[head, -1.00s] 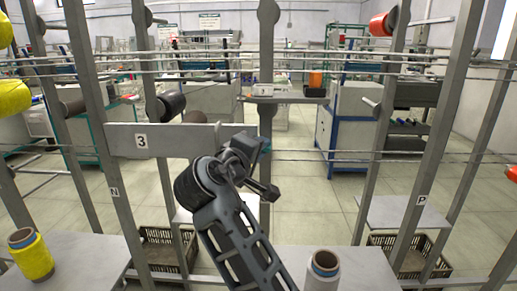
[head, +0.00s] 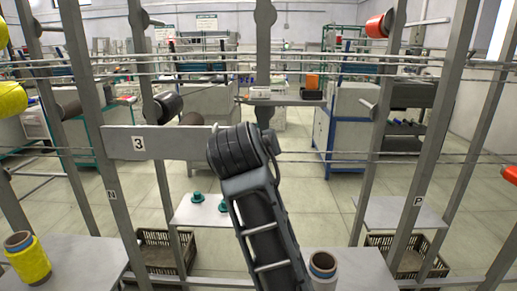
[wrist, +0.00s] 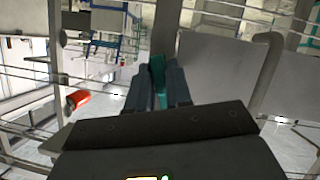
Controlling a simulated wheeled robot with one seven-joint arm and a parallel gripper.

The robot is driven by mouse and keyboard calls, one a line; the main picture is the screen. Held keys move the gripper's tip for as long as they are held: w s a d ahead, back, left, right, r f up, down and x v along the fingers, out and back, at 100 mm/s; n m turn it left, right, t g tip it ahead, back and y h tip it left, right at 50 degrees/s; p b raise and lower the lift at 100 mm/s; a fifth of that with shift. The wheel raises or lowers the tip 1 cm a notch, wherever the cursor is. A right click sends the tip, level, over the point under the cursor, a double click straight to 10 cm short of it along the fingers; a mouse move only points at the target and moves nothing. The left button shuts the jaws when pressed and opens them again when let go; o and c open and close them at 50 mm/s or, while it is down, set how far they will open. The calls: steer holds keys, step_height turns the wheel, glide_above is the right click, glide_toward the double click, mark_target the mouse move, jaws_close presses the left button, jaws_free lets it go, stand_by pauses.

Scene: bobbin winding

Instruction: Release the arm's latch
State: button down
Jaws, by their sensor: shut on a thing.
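In the wrist view, the two dark fingers of my gripper (wrist: 159,70) are closed around a narrow teal piece (wrist: 158,88), which shows between them. I cannot tell whether this piece is the latch or a separate part. In the head view my gripper is hidden behind my own dark wrist and forearm. A grey crossbar (head: 180,142) marked 3 runs between the uprights, and its right end meets my wrist in the picture. I cannot make out a latch on it.
Two teal pieces (head: 198,197) stand on a low shelf behind. Metal uprights (head: 263,60) and horizontal rods crowd the space. A basket (head: 163,250) lies low at the left.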

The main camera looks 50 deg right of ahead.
steer(key=shift+s+d+m+t+y+b, duration=0.15)
steer(key=shift+m+t+y, duration=0.15)
steer(key=shift+m, duration=0.3)
steer(key=shift+s+m+t+y+b, duration=0.1)
steer(key=shift+m+t+y+b, duration=0.15)
steer(key=shift+m, duration=0.35)
steer(key=c, duration=1.1)
jaws_free()
steer(key=shift+v, duration=3.9)
steer(key=shift+d, duration=0.1)
